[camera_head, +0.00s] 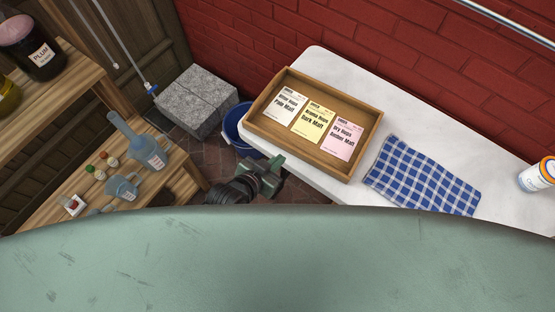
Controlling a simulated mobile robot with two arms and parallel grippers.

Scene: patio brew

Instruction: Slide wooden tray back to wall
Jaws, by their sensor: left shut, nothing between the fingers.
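The wooden tray (291,149) lies flat on the left part of the white table (425,118). It holds three packets: a white one (284,105), a yellow one (313,122) and a pink one (343,139). A strip of white tabletop shows between the tray's far side and the red brick wall (420,52). My left gripper (270,164) is low at the table's near left edge, just in front of the tray's near side. It looks shut and empty. I cannot tell whether it touches the tray. My right gripper is not in view.
A blue checked cloth (422,178) lies right of the tray, close to its near right corner. A white and orange container (540,174) stands at the far right. Wooden shelves (170,180) hold bottles.

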